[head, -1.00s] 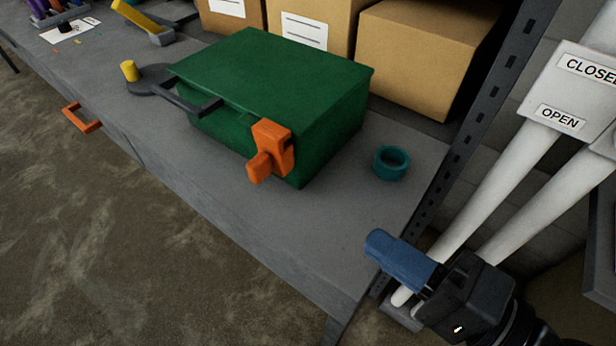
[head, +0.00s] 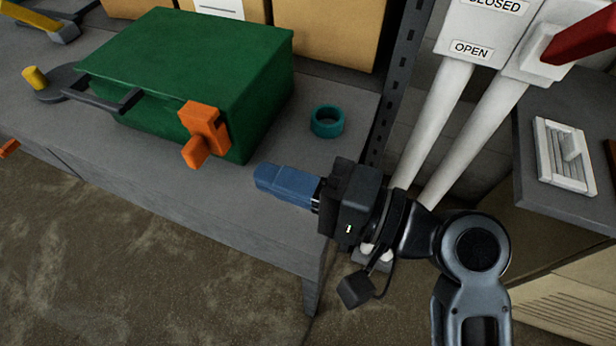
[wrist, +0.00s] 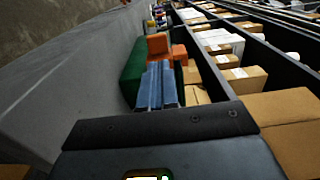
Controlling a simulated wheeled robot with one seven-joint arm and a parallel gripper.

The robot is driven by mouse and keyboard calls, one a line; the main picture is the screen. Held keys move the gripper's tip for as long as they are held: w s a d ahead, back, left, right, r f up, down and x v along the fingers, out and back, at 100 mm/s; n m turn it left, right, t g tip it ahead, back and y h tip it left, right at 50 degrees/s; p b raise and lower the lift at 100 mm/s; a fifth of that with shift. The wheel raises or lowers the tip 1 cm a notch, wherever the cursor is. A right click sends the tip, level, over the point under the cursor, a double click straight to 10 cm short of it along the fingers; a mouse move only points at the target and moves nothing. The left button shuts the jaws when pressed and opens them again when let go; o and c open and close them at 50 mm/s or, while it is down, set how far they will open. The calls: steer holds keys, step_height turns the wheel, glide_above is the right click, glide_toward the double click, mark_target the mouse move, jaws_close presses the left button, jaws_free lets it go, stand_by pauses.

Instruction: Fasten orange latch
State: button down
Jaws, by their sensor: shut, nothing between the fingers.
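A green case (head: 185,75) with a dark handle sits on the grey workbench. An orange latch (head: 205,132) is on its front face near the right corner, with its lower arm sticking out from the case. In the wrist view the latch (wrist: 158,44) shows just beyond my fingertips, against the green case (wrist: 134,70). My gripper (head: 262,177) has blue fingers, shut and empty, to the right of and lower than the latch in the head view. It is pointing left, apart from the latch. The fingers (wrist: 158,82) also show closed in the wrist view.
A teal ring (head: 327,121) lies on the bench right of the case. Cardboard boxes (head: 330,30) stand behind. A dark shelf post (head: 403,80) rises at the bench's right end. The grey bench top (head: 265,225) is clear in front.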

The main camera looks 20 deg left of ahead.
mark_target(198, 154)
steer(key=a, duration=0.2)
steer(key=a+p, duration=0.1)
steer(key=a, duration=0.4)
steer(key=shift+w+a, duration=0.3)
steer(key=shift+a, duration=0.1)
steer(key=shift+w+a, duration=0.15)
steer(key=shift+a, duration=2.35)
